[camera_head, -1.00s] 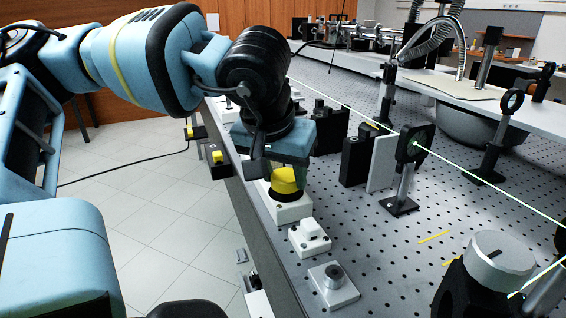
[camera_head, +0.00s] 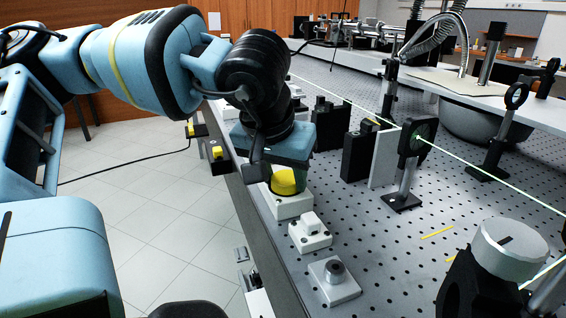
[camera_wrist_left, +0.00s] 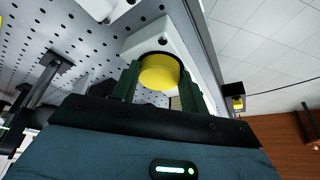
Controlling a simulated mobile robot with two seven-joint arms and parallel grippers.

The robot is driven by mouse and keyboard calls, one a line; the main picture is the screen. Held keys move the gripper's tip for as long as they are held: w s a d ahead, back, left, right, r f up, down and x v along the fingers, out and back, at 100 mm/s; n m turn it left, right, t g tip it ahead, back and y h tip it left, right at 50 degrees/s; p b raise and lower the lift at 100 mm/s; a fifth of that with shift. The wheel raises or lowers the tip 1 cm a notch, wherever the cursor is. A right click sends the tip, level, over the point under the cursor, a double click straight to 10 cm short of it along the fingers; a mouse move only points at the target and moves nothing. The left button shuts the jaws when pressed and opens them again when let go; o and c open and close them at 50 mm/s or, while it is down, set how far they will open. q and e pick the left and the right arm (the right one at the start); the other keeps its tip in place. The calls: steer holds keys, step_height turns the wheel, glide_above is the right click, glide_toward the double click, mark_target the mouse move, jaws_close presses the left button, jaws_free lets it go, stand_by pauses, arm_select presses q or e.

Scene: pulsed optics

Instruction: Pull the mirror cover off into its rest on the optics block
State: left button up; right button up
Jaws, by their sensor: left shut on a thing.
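The yellow round cap (camera_head: 284,183), which I take for the mirror cover, sits on a white block (camera_head: 291,207) near the table's left edge. In the left wrist view the yellow cap (camera_wrist_left: 158,74) shows between two dark green fingers, with the white block (camera_wrist_left: 143,38) behind it. My left gripper (camera_head: 286,180) points down over the block and is shut on the cap from both sides; it also shows in the left wrist view (camera_wrist_left: 158,80). I cannot tell whether the cap is lifted at all. The mirror under it is hidden. My right gripper is not in view.
A round mount (camera_head: 417,138) with a green beam stands right. A black device with a grey top (camera_head: 508,252) fills the lower right.

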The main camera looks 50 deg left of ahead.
arm_select(q)
steer(key=shift+f, duration=0.2)
steer(key=o, duration=1.3)
steer(key=shift+f, duration=0.15)
